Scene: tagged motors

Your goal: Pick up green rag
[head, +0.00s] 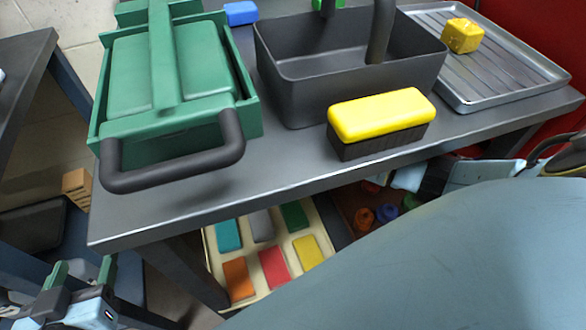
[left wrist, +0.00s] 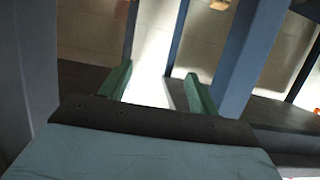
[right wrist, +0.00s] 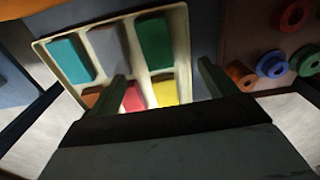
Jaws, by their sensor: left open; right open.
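A flat green rectangular piece (head: 294,216), which looks like the green rag, lies in a cream tray (head: 208,243) below the table. It also shows in the right wrist view (right wrist: 155,41), in the tray's top right compartment. My right gripper (right wrist: 160,78) is open and empty over the tray, its fingers towards the lower row, apart from the green piece. My left gripper (head: 82,270) is open and empty at the lower left, beside the table leg, far from the tray. It also shows in the left wrist view (left wrist: 157,74).
The tray also holds teal (head: 228,235), grey (head: 262,226), orange (head: 238,279), red (head: 273,267) and yellow (head: 307,252) pieces. Coloured rings (right wrist: 272,64) lie right of it. On the table (head: 290,165) stand a green toolbox (head: 130,70), a dark bin (head: 300,85) and a yellow-topped brush (head: 380,115).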

